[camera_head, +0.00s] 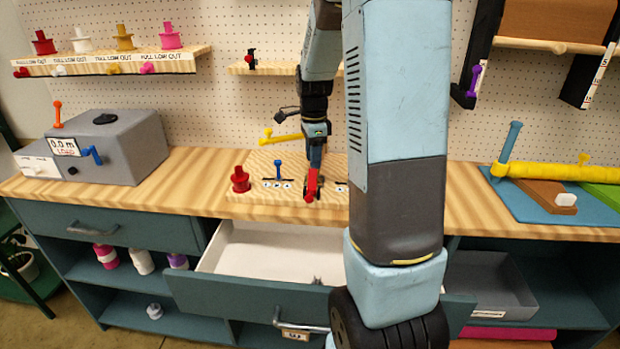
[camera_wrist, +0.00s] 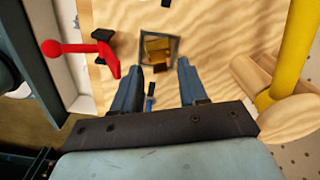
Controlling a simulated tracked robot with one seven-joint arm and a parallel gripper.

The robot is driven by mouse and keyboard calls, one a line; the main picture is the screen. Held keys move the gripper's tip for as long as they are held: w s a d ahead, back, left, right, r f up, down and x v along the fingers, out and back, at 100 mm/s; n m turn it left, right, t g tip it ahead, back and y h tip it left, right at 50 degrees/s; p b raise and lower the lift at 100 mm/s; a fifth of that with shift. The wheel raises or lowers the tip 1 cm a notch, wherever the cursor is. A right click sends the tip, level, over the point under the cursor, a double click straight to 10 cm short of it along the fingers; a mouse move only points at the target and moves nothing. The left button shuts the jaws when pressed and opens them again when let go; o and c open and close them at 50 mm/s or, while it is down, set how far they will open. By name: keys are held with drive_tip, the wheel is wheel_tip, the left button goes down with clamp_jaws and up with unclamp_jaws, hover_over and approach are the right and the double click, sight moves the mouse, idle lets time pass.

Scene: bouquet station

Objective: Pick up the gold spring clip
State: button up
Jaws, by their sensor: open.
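In the wrist view the gold clip (camera_wrist: 157,46) lies on a dark-framed square on the wooden board. It is just beyond my fingertips and roughly in line with the gap between them. My gripper (camera_wrist: 156,68) is open, its two blue fingers apart with nothing held. In the head view my gripper (camera_head: 316,158) points down over the raised wooden board (camera_head: 250,208) on the counter. I cannot make out the gold clip there; my arm and a red part cover that area.
A red handled part (camera_wrist: 85,48) stands left of the clip in the wrist view. A thick yellow bar (camera_wrist: 297,50) is at the right. In the head view a red spool (camera_head: 240,180) stands on the board. An open drawer (camera_head: 270,250) juts out below the counter.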

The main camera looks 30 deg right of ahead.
drive_tip(key=shift+f, duration=2.25)
drive_tip(key=shift+c, duration=0.3)
drive_tip(key=c, duration=0.7)
wheel_tip(320, 180, up, 10)
drive_tip(key=shift+f, duration=0.15)
drive_tip(key=shift+a+f+n+g+h, duration=0.15)
drive_tip(key=shift+f+h, duration=0.5)
drive_tip(key=shift+f, duration=1.6)
drive_tip(key=shift+a+f+n+g+h, duration=0.15)
drive_tip(key=shift+f+h, duration=0.5)
drive_tip(key=shift+f, duration=1.6)
drive_tip(key=shift+d+f, duration=0.1)
drive_tip(key=shift+f, duration=0.05)
drive_tip(key=o, duration=1.2)
drive_tip(key=shift+f, duration=0.1)
drive_tip(key=shift+s, duration=0.1)
